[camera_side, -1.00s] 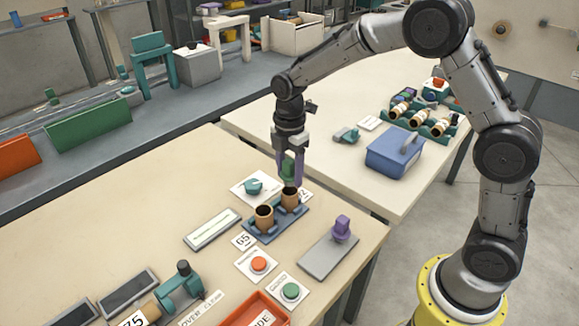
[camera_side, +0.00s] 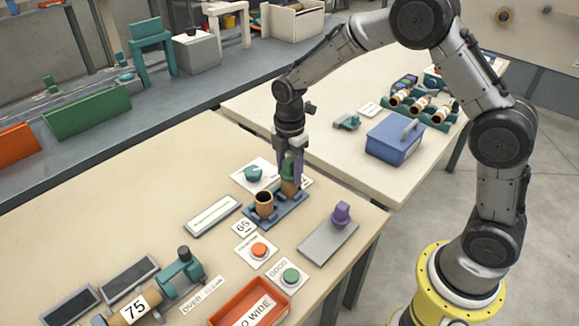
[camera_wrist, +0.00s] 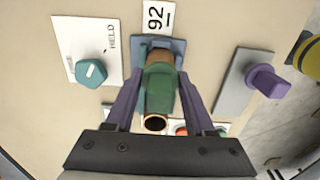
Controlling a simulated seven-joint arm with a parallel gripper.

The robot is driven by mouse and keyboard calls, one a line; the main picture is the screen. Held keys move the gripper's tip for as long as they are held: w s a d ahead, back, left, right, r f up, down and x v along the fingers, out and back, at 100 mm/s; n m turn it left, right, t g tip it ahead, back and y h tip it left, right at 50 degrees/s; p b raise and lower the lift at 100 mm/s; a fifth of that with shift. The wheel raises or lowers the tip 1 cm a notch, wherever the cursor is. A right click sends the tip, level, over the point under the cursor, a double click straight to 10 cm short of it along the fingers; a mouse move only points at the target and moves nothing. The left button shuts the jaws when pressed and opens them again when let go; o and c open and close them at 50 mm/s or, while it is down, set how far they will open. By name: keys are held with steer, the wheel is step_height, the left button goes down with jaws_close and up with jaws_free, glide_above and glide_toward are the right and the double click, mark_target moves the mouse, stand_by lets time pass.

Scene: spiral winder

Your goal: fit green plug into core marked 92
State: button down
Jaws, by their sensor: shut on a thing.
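My gripper (camera_side: 291,178) is shut on the green plug (camera_side: 287,172), with its purple fingers either side of it. The plug is upright at the mouth of the right-hand brown core (camera_side: 289,188); I cannot tell how far inside it sits. In the wrist view the plug (camera_wrist: 160,90) hides much of this core (camera_wrist: 168,54), and the card marked 92 (camera_wrist: 157,17) lies beside it. The other core (camera_side: 264,202), open and empty at the top, stands in the same blue holder (camera_side: 282,218) by the card marked 65 (camera_side: 243,227).
A teal knob (camera_side: 253,173) on a white plate lies behind the holder. A purple knob (camera_side: 341,213) on a grey plate stands to the right. Orange (camera_side: 259,250) and green (camera_side: 290,276) buttons and a red tray (camera_side: 247,303) are in front.

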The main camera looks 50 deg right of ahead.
mark_target(290, 159)
steer(key=shift+f, duration=0.3)
steer(key=shift+c, duration=0.9)
jaws_free()
steer(key=shift+r, duration=0.1)
step_height(290, 159, up, 14)
